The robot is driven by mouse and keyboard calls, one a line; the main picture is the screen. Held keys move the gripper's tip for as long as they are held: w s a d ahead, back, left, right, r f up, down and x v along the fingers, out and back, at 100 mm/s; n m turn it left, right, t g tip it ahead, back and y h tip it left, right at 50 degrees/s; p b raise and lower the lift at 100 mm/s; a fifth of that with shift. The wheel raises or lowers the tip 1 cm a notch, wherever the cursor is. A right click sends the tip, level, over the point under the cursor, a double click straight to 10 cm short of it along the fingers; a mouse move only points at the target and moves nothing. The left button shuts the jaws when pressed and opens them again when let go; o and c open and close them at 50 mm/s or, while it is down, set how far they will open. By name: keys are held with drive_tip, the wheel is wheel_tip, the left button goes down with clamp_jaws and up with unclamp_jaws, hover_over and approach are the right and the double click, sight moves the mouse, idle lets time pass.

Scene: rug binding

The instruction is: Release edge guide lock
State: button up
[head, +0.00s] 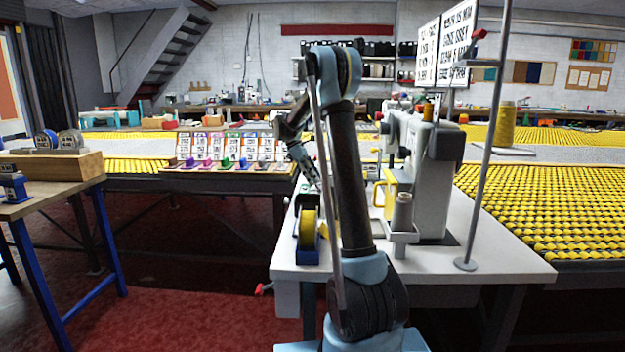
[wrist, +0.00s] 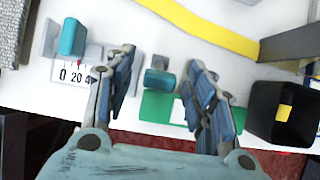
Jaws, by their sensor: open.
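In the wrist view my gripper (wrist: 161,61) is open, with one blue-grey finger on each side of a small teal knob (wrist: 160,78). The knob sits by a green plate with a white patch (wrist: 165,108) and looks clear of both fingers. How far the fingertips stand above it I cannot tell. A second teal block (wrist: 73,37) is left of the fingers, beside a white scale (wrist: 72,74) with a red pointer. Which teal part is the edge guide lock is not marked.
A yellow strip (wrist: 205,28) crosses the white table (wrist: 200,58). A black open box (wrist: 284,112) stands right of the fingers. In the head view a yellow tape roll (head: 307,230) and a grey thread cone (head: 402,211) stand on the table's near side.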

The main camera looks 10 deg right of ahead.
drive_tip(key=v, duration=1.2)
